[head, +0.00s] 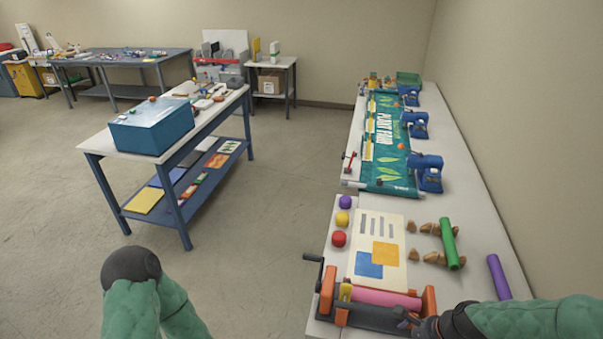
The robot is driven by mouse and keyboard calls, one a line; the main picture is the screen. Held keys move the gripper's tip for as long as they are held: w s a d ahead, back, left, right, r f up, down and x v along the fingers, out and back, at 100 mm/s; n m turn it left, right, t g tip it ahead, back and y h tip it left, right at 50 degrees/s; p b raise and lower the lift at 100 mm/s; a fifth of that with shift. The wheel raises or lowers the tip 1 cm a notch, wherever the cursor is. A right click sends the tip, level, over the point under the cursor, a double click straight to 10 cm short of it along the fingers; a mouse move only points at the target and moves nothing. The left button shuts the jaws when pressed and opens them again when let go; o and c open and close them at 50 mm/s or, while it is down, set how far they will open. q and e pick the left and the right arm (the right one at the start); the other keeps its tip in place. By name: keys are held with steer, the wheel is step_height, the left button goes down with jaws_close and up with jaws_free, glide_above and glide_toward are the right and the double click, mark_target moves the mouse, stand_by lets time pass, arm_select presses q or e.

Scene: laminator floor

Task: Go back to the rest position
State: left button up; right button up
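My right arm (540,318), in a green sleeve, comes in at the bottom right over the front of the long table (480,180). My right gripper (404,321) is dark and small, beside the orange right end of the hand-cranked roller machine (373,300). I cannot tell whether it touches the machine, or whether its fingers are open. My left arm (145,300) shows at the bottom left as a green sleeve with a dark rounded joint, over the floor. My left gripper is not in view.
Behind the machine lie a printed sheet (379,238), several coloured balls, a green roll (449,244) and a purple roll (498,277). Farther back are a green banner (384,150) and blue machines (427,172). A blue box (152,126) stands on the left workbench. Open floor (250,270) lies between.

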steer(key=s+a+f+n+b, duration=0.2)
steer(key=a+f+n, duration=0.3)
steer(key=f, duration=0.3)
steer(key=s+a+f+n+g+b, duration=0.1)
steer(key=s+a+f+n+b, duration=0.1)
steer(key=a+f+n, duration=0.3)
steer(key=s+a+f+n+g+b, duration=0.1)
steer(key=s+a+f+n, duration=0.2)
steer(key=f, duration=1)
steer(key=a+n, duration=0.2)
steer(key=a, duration=0.1)
steer(key=shift+s+a+f+n+b, duration=0.25)
steer(key=shift+s+a+n+b, duration=0.15)
